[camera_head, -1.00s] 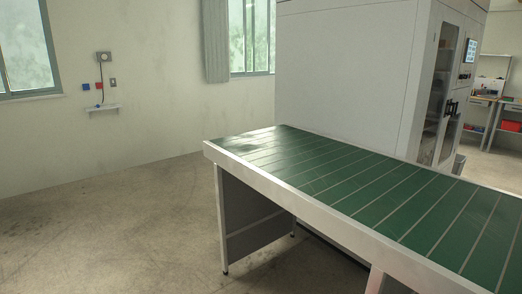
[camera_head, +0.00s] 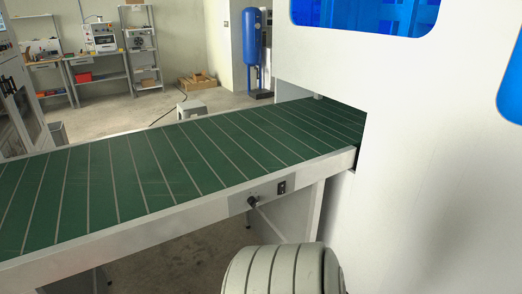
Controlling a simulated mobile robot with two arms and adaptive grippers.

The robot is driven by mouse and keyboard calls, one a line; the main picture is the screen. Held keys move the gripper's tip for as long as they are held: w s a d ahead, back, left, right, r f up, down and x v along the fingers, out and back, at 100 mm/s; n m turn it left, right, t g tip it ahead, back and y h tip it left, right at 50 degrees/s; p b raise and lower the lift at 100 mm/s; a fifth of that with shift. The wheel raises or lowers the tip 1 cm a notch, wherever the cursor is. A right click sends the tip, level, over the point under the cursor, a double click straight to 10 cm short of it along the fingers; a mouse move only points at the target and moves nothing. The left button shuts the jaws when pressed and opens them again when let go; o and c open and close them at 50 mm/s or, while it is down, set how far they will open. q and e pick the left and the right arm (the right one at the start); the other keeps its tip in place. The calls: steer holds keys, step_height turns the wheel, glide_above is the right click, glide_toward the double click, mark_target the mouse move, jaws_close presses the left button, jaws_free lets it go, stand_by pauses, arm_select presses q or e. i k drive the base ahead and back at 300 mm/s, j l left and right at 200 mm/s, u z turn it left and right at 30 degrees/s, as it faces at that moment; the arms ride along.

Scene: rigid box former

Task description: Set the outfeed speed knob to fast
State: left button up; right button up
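The outfeed speed knob (camera_head: 252,202) is a small black knob on a grey plate (camera_head: 265,196) on the front side rail of the green conveyor (camera_head: 150,172). A small dark switch or label (camera_head: 282,187) sits to its right on the same plate. The knob's pointer and any markings are too small to read. Part of my own arm shows at the bottom centre, below the knob and apart from it. Neither gripper shows.
A large white machine (camera_head: 430,170) with blue windows stands at the right, and the conveyor runs into it. A grey step stool (camera_head: 191,109) stands behind the conveyor. Shelves and a blue tank (camera_head: 258,50) are at the back. The floor before the conveyor is open at lower left.

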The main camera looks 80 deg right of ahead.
mark_target(251, 200)
steer(key=z, duration=2.5)
